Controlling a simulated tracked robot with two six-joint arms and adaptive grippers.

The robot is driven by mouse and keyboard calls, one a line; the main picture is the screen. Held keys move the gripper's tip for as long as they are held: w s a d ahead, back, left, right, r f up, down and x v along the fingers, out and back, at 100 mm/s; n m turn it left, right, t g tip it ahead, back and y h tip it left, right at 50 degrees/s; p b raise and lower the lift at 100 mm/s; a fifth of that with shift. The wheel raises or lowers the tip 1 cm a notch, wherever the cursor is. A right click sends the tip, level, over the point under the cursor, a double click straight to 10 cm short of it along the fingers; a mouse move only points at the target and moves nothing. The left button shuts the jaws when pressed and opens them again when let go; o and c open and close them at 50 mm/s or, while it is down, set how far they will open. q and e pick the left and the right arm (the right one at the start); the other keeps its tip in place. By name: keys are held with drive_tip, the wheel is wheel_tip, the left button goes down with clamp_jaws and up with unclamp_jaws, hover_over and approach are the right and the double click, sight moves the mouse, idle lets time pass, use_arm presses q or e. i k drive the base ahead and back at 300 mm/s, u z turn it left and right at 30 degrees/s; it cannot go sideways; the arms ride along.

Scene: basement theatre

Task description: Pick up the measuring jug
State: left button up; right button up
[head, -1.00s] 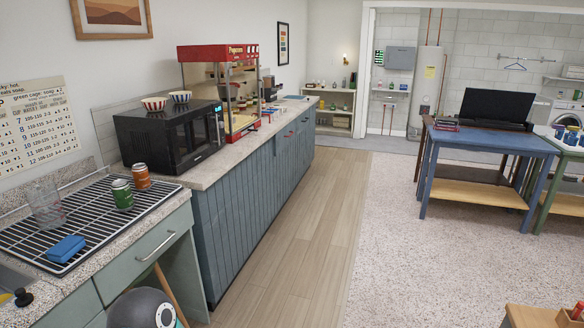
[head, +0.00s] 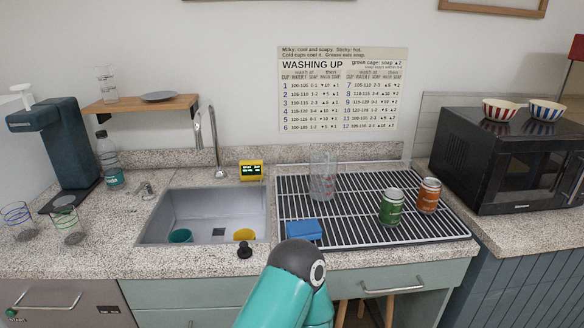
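A teal arm link of mine with a dark round joint rises at the bottom centre, in front of the counter. Neither gripper is in view.
The sink (head: 203,216) holds teal and yellow items. Glasses (head: 67,225) stand left; a black microwave (head: 512,160) stands right.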

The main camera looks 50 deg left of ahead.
sight(323, 166)
drive_tip(key=u, duration=0.3)
drive_tip(key=i, duration=1.05)
drive_tip(key=u, duration=0.3)
drive_tip(key=k, duration=0.9)
drive_tip(key=u, duration=0.2)
drive_tip(key=i, duration=0.9)
drive_tip(key=z, duration=0.1)
